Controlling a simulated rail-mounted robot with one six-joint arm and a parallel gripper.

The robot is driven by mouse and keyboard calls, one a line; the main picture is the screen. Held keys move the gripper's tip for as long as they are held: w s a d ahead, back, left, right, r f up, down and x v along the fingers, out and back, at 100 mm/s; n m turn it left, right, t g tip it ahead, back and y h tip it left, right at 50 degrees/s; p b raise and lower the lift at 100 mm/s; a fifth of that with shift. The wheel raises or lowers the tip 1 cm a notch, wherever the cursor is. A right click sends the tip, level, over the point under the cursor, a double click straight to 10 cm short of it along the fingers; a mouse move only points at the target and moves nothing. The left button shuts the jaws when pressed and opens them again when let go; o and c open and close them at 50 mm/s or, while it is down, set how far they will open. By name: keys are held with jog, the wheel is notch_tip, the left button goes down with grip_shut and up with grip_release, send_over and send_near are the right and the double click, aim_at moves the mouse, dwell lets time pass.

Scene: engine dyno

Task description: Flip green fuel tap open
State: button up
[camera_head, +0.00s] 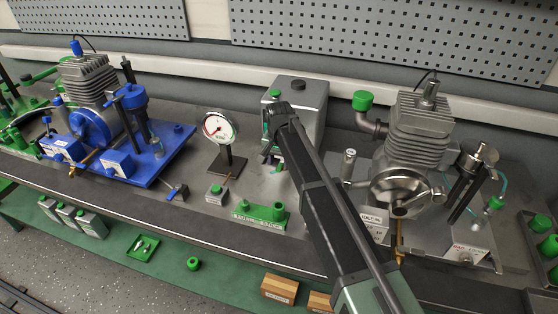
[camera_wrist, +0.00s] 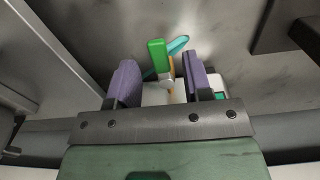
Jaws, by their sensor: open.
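In the wrist view the green fuel tap lever (camera_wrist: 156,54) stands up between my gripper's fingers. Its brass body (camera_wrist: 169,68) is just beside it, and a teal hose (camera_wrist: 178,45) runs off to the right behind. My gripper (camera_wrist: 157,72) is open, with one purple-padded finger on each side of the lever and a visible gap to each. In the head view my arm covers the front of the grey fuel tank (camera_head: 312,100), and small green parts (camera_head: 272,157) show at its lower left. I cannot tell there which one is the lever.
A round gauge (camera_head: 218,127) stands left of the tank, and a green holder (camera_head: 258,216) lies in front. A grey engine (camera_head: 422,130) stands close on the right, a blue-based engine (camera_head: 92,100) on the left.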

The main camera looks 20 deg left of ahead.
aim_at(279, 167)
notch_tip(279, 167, up, 9)
jog(key=p, duration=0.8)
jog(key=shift+r, duration=0.2)
